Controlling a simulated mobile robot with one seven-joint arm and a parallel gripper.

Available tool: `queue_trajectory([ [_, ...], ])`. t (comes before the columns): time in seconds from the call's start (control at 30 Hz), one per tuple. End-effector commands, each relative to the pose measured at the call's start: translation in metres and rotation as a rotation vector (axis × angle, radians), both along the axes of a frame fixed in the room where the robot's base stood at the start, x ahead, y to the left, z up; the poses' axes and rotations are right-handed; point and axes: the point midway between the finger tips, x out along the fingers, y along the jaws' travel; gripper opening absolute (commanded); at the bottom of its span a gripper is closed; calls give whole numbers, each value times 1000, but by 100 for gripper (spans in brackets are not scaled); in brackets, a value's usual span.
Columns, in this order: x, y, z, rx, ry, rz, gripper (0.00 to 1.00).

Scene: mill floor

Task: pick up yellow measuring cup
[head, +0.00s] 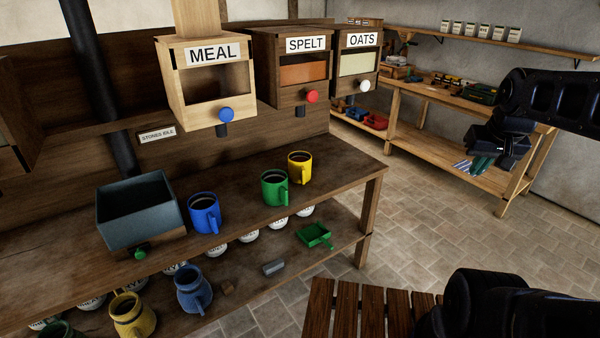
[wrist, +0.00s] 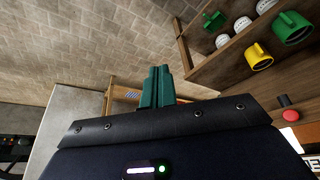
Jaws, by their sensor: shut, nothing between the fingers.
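The yellow measuring cup (head: 300,168) stands upright on the wooden bench top near its right end, its handle towards the front. It also shows in the wrist view (wrist: 256,58) at the upper right, tilted by the camera's angle. My gripper (head: 480,164) is in the air at the right of the head view, well apart from the cup. Its green fingers (wrist: 157,85) are together in the wrist view, with nothing between them.
A green cup (head: 274,187) stands close left of the yellow one, and a blue cup (head: 204,213) farther left beside a grey-blue bin (head: 136,210). Dispensers hang above, including MEAL (head: 212,85). A slatted wooden surface (head: 360,312) is in front. The floor (head: 430,220) between bench and gripper is clear.

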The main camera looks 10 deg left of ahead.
Motion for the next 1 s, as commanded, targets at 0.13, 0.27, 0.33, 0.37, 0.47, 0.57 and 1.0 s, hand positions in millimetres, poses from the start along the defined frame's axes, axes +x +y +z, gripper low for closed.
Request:
queue_trajectory([
  [0.13, 0, 0, 0, 0, 0, 0, 0],
  [0.27, 0, 0, 0, 0, 0, 0, 26],
  [0.33, 0, 0, 0, 0, 0, 0, 39],
  [0.37, 0, 0, 0, 0, 0, 0, 45],
  [0.47, 0, 0, 0, 0, 0, 0, 65],
  [0.57, 0, 0, 0, 0, 0, 0, 76],
  [1.0, 29, 3, -2, -30, -36, 69, 76],
])
